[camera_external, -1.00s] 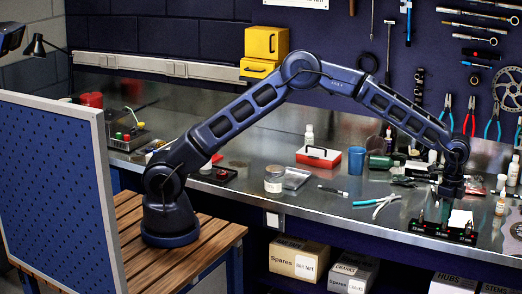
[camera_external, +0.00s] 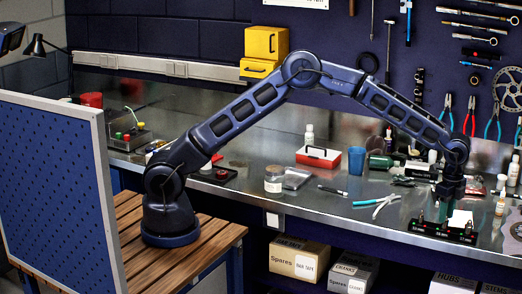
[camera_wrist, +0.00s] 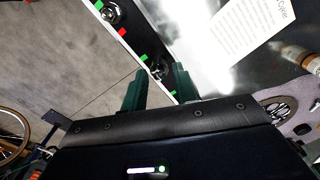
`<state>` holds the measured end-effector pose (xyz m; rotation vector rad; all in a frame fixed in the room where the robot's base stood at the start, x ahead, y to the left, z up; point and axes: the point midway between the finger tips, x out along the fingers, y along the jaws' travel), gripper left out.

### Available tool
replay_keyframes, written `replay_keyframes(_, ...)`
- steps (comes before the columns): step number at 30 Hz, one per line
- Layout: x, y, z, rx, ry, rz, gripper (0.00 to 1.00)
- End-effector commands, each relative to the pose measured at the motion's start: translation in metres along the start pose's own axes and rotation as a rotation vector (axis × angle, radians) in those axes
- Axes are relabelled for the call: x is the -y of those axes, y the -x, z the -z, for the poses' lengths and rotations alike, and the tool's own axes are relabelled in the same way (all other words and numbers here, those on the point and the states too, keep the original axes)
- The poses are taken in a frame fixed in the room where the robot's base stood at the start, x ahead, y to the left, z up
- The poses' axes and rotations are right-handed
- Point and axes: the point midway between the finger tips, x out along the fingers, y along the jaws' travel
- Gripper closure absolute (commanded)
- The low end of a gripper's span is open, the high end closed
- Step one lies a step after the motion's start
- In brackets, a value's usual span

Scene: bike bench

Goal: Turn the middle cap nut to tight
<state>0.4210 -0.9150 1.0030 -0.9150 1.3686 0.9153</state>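A dark fixture with green and red marks (camera_external: 436,232) lies near the front edge of the bench, below my gripper (camera_external: 448,200). In the wrist view, my gripper (camera_wrist: 160,84) has its two dark green fingers spread apart. A dark cap nut (camera_wrist: 158,68) shows between and just beyond the fingertips, with green and red marks beside it. I cannot tell whether the fingers touch it. Another cap nut (camera_wrist: 112,13) sits farther along the strip, also beside green and red marks. The rest of the strip is hidden by the gripper body.
A white printed card (camera_wrist: 250,30) lies beside the strip, with a small bottle (camera_wrist: 296,58) past it. Free bench lies between the pliers and the fixture.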

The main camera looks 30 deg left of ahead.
Motion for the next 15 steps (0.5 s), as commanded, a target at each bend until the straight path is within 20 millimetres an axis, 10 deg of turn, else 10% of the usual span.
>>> replay_keyframes(15,-0.001,0.017,0.001,-0.002,0.000,0.000,0.65)
